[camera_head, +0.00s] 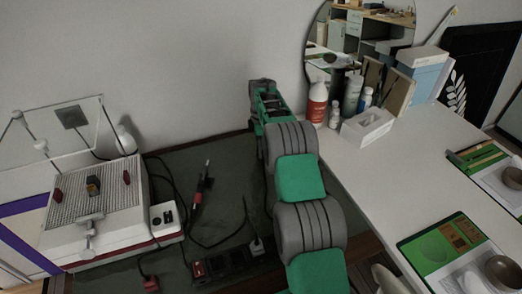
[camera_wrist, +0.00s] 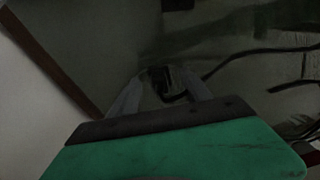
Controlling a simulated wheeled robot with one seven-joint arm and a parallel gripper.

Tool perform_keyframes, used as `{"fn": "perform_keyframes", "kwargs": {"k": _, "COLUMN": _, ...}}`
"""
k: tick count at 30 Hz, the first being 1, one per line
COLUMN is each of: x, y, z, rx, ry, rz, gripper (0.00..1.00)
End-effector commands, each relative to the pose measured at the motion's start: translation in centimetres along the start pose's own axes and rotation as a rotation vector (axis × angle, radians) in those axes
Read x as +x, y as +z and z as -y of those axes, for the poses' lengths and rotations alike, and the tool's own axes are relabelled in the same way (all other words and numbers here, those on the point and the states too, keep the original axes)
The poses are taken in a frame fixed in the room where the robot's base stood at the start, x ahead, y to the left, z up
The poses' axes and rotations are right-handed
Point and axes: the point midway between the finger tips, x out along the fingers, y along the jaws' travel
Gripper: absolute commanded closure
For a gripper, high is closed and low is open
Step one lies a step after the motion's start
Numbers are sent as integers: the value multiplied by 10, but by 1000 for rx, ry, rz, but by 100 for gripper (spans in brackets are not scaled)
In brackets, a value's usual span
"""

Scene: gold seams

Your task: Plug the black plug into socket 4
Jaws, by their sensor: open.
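In the wrist view, the two pale fingers of my gripper (camera_wrist: 160,92) are apart. A small black object (camera_wrist: 159,77), which looks like the black plug, shows between and just beyond the fingertips, with a dark cable loop beside it. The picture is too dark to tell if the fingers touch it. In the head view my green and grey arm reaches toward the wall and hides the fingers and this object. A black power strip (camera_head: 232,262) lies at the bottom centre, with a grey plug (camera_head: 257,247) at its right end. Socket numbers are not readable.
A soldering iron (camera_head: 199,195) and loose black cables lie on the dark green mat (camera_head: 200,158). A red plug (camera_head: 150,283) is near the front. A white machine (camera_head: 95,215) stands left. A white table (camera_head: 400,165) with bottles and a white box (camera_head: 368,127) is right.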

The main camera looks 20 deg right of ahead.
Motion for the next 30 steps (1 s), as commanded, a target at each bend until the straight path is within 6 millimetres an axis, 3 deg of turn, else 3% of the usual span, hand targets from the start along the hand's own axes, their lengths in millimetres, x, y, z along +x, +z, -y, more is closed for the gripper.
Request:
{"fn": "perform_keyframes", "kwargs": {"k": 4, "x": 11, "y": 0, "z": 0, "rx": 0, "ry": 2, "rz": 0, "gripper": 44}}
{"fn": "perform_keyframes", "kwargs": {"k": 13, "x": 11, "y": 0, "z": 0, "rx": 0, "ry": 2, "rz": 0, "gripper": 44}}
{"fn": "perform_keyframes", "kwargs": {"k": 30, "x": 11, "y": 0, "z": 0, "rx": 1, "ry": 2, "rz": 0, "gripper": 90}}
